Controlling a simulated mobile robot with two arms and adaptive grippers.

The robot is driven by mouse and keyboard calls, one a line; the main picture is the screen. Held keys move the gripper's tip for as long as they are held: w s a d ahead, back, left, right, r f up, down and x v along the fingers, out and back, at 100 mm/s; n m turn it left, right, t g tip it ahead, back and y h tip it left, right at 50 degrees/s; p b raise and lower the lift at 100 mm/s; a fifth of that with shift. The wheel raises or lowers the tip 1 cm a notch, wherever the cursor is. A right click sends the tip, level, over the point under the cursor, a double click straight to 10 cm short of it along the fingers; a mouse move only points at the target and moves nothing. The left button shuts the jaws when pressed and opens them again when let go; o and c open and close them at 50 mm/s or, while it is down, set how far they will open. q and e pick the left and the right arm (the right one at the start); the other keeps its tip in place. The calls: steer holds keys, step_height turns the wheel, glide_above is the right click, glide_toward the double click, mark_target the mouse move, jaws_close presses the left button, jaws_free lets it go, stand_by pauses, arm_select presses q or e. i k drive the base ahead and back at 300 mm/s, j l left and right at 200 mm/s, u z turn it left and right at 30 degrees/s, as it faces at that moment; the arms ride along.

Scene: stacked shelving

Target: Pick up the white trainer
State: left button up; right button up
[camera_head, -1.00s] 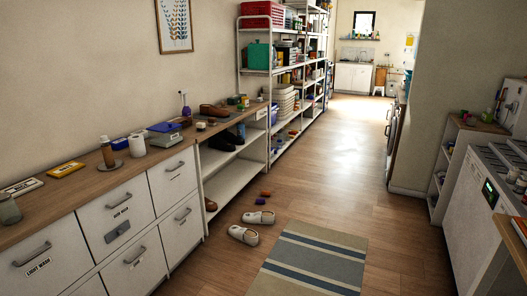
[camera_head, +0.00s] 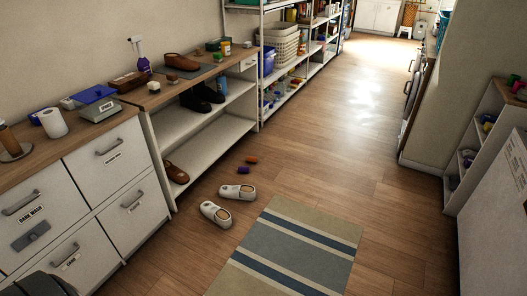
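Two white shoes lie on the wooden floor between the shoe shelf and the striped rug. The nearer white shoe (camera_head: 216,213) is close to the rug's left corner. The farther white shoe (camera_head: 238,191) lies just beyond it, apart from it. They look like low slip-on shoes; I cannot tell if either is a trainer. Neither of my grippers is in view. A dark rounded shape at the bottom left corner may be part of my arm.
The striped rug (camera_head: 292,252) lies right of the shoes. Red and purple small items (camera_head: 246,167) lie beyond them. The open shelf (camera_head: 215,148) holds black boots (camera_head: 201,97) and a brown shoe (camera_head: 175,173). White drawers (camera_head: 108,173) stand at left. The floor ahead is clear.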

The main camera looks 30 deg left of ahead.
mark_target(220, 216)
steer(key=i+u, duration=0.15)
steer(key=i, duration=0.45)
steer(key=i+l+u, duration=0.15)
steer(key=i, duration=0.45)
steer(key=i+l+u, duration=0.2)
steer(key=i, duration=0.4)
